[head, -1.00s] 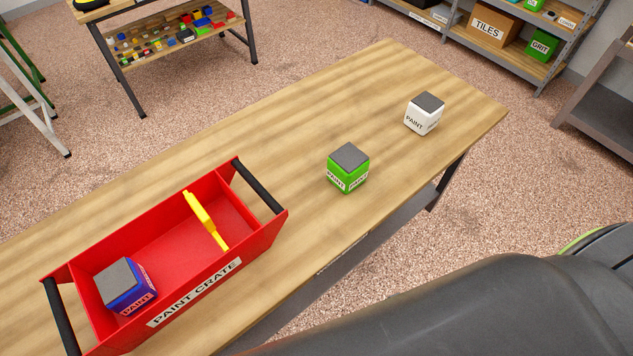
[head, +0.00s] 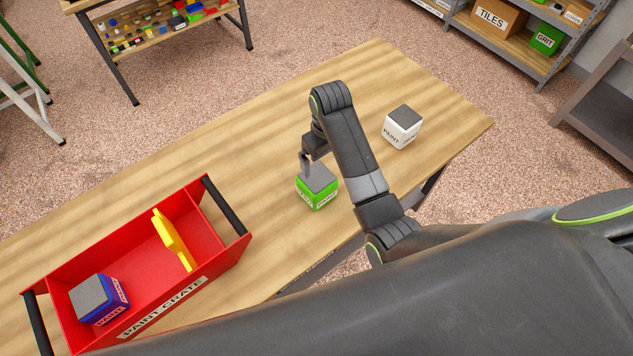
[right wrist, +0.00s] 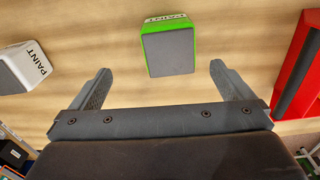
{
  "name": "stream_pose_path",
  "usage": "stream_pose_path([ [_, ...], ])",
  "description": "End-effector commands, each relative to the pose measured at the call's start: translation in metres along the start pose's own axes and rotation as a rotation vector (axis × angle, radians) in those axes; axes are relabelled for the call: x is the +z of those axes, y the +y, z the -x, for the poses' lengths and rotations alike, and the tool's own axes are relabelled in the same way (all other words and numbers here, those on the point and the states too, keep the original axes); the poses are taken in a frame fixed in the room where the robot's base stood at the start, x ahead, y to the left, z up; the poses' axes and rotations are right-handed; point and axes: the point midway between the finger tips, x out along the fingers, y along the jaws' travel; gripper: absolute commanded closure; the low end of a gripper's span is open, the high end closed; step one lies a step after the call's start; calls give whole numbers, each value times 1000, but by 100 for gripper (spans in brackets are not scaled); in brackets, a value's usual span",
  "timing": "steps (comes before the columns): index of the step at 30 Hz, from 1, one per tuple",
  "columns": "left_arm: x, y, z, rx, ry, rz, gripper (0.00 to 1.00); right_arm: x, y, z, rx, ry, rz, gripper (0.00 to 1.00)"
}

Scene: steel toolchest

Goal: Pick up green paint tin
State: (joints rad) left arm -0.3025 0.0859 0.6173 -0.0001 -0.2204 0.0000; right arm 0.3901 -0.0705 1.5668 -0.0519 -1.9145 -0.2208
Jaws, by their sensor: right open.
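The green paint tin (head: 317,190), a cube with a grey lid, stands on the wooden workbench (head: 250,140) right of the red crate. My right gripper (head: 307,165) is over its far left side in the head view, with a finger in front of the lid. In the right wrist view the green paint tin (right wrist: 168,48) sits ahead of and between the spread fingers of my right gripper (right wrist: 160,85), clear of both. That gripper is open and empty. My left gripper is not in view.
A red paint crate (head: 172,297) holds a blue paint tin (head: 98,298) and a yellow tool (head: 174,240). A white paint tin (head: 402,128) stands farther right on the bench; it also shows in the right wrist view (right wrist: 22,66). Bench around the green tin is clear.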

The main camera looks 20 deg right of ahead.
Motion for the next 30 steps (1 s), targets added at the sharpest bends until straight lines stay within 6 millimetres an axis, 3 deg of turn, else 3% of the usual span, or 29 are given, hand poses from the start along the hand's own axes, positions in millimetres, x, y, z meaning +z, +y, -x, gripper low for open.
stream_pose_path([
  [1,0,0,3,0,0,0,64,-11,-5,16,-3,-5,22,0],
  [3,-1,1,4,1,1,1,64,-18,-9,28,-6,-17,41,0],
  [8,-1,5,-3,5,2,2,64,-23,-13,31,-8,-30,59,0],
  [17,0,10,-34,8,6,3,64,-21,-13,-14,-9,-34,59,0],
  [25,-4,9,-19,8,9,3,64,-19,-14,-61,-9,-34,59,0],
  [30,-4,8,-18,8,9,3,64,-19,-13,-80,-8,-31,58,0],
])
